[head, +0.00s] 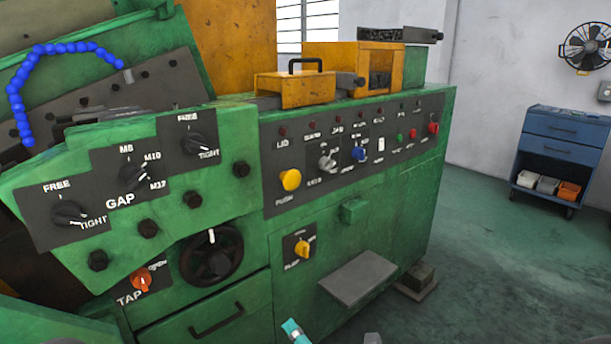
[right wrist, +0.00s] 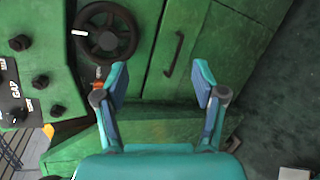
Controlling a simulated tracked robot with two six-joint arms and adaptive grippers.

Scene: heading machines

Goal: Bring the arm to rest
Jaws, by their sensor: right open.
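My right gripper (right wrist: 160,78) is open in the right wrist view, with nothing between its two teal fingers. Beyond it are the green machine's front, a drawer handle (right wrist: 173,55) and a dark handwheel (right wrist: 106,32). The fingers appear clear of the machine; the exact distance cannot be judged. In the head view only a small teal tip (head: 295,330), apparently of this gripper, shows at the bottom edge. My left gripper is in neither view.
The green heading machine (head: 350,222) fills the left and middle, with knobs, buttons, the handwheel (head: 212,262) and a protruding grey plate (head: 358,277). A blue tool cart (head: 562,150) stands at the back right. The floor (head: 490,275) right of the machine is clear.

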